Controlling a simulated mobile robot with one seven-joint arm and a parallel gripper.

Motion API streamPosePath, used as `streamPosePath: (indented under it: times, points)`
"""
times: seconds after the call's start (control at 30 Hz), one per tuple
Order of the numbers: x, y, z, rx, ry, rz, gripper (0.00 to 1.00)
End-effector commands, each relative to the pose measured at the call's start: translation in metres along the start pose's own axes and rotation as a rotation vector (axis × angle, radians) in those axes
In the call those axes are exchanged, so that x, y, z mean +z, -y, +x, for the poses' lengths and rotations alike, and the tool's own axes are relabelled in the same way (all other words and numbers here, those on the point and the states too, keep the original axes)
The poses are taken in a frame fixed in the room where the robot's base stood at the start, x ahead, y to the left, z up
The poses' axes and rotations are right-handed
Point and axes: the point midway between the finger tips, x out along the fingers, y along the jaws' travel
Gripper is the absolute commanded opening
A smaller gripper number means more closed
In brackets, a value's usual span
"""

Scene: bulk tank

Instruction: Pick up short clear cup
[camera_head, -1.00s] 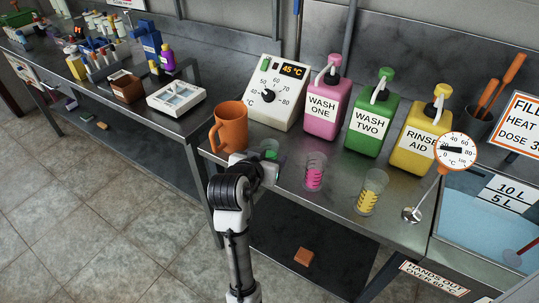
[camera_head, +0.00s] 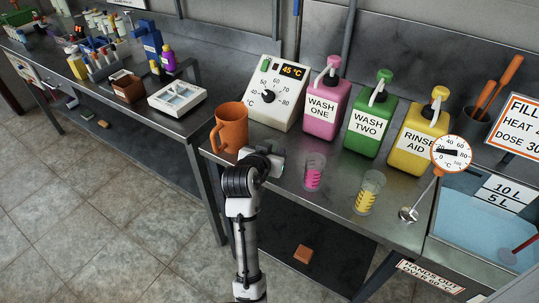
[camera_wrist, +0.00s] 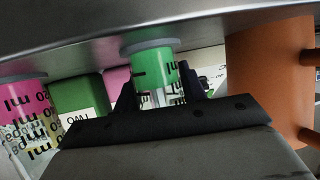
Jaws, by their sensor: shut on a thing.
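In the head view my gripper (camera_head: 274,163) is at the bench's front left part, just right of the orange mug, and hides nearly all of the cup.
The orange mug (camera_head: 230,127) stands close on the left. Pink (camera_head: 326,108), green (camera_head: 369,126) and yellow (camera_head: 417,137) pump bottles and a temperature box (camera_head: 275,95) stand behind.

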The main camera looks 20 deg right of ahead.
Motion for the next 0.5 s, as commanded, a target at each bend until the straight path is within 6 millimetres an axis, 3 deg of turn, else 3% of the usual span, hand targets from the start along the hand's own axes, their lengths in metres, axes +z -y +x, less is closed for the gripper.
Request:
streamPosePath:
  times: [0.5]
  points:
    - [-0.0046,0.0002,-0.0021,0.0,-0.001,0.001,0.18]
